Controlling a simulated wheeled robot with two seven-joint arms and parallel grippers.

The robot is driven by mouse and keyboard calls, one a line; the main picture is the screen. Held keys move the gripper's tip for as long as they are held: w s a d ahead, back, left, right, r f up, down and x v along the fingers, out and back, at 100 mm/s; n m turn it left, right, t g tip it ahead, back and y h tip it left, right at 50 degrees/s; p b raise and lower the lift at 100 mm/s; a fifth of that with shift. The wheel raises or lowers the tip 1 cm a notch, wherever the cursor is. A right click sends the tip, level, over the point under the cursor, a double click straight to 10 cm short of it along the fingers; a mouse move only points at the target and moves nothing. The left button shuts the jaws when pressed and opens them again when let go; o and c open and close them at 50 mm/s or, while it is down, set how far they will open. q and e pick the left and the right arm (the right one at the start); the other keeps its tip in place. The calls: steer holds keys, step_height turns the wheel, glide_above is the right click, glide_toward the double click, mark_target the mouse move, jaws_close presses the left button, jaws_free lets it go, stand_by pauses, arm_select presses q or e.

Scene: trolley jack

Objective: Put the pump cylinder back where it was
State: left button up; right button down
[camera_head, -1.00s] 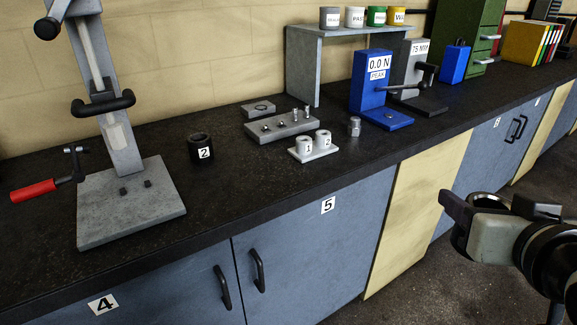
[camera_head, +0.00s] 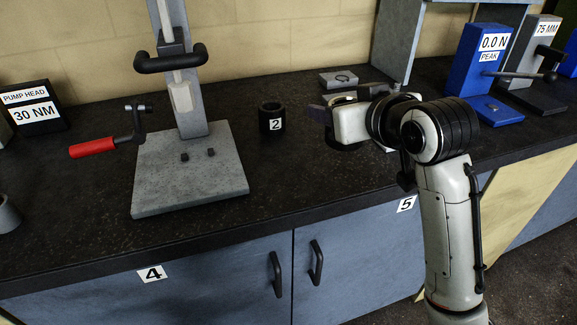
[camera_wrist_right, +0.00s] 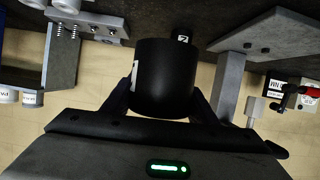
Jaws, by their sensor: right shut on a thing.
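My right gripper (camera_head: 325,114) is shut on a black cylinder, the pump cylinder (camera_wrist_right: 163,77). In the wrist view it stands between the two fingers, with a white label partly showing at its left edge. In the head view it is mostly hidden by the gripper, which is over the bench between the black cylinder marked 2 (camera_head: 271,117) and the blue gauge. The cylinder marked 2 stands on the bench right of the grey press base (camera_head: 190,170), apart from the gripper. It also shows small in the wrist view (camera_wrist_right: 181,36). My left gripper is not in view.
A press column with a black handle (camera_head: 171,60) rises from the base. A red-handled lever (camera_head: 94,148) sticks out left. A blue gauge (camera_head: 478,60) stands right. The front bench strip is clear.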

steer(key=w+a+f+n+g+y+b, duration=0.2)
steer(key=w+a+n+y, duration=0.1)
steer(key=w+a, duration=0.65)
steer(key=f, duration=0.9)
steer(key=shift+s+a+f, duration=0.3)
steer(key=shift+f, duration=0.1)
steer(key=shift+f, duration=0.1)
steer(key=c, duration=0.7)
jaws_free()
steer(key=shift+s+f, duration=0.1)
steer(key=shift+f, duration=0.15)
steer(key=shift+c, duration=0.2)
steer(key=shift+r, duration=0.1)
steer(key=shift+s+d+r, duration=0.15)
steer(key=v, duration=1.1)
steer(key=shift+s+d, duration=0.15)
steer(key=shift+s, duration=0.15)
